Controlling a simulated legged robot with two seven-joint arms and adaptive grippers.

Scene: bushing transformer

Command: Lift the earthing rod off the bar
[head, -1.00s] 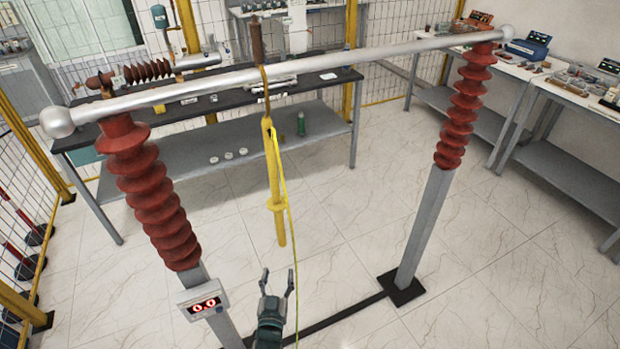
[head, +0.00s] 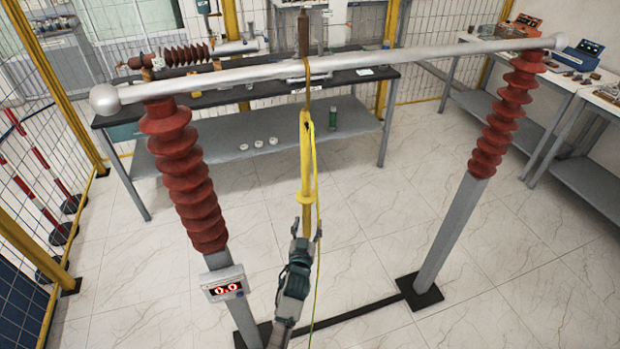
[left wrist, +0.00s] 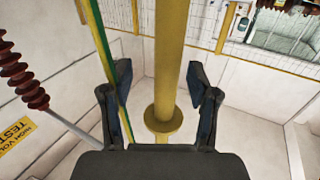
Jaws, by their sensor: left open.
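The yellow earthing rod (head: 306,165) hangs upright by its hook from the silver bar (head: 220,78), with a round collar near its lower end. My left gripper (head: 307,232) is at the rod's lower part, below the collar in the head view. In the left wrist view the rod (left wrist: 171,60) and its collar (left wrist: 163,118) show between the two spread fingers of the left gripper (left wrist: 163,95). The fingers do not visibly touch the rod. A yellow-green cable (left wrist: 100,40) runs close by the left finger. My right gripper is not in view.
Red ribbed insulators on grey posts hold the bar at left (head: 185,175) and right (head: 502,115). A display box (head: 225,284) reading 0.0 is on the left post. A dark-topped bench (head: 250,92) stands behind. The floor between the posts is mostly clear.

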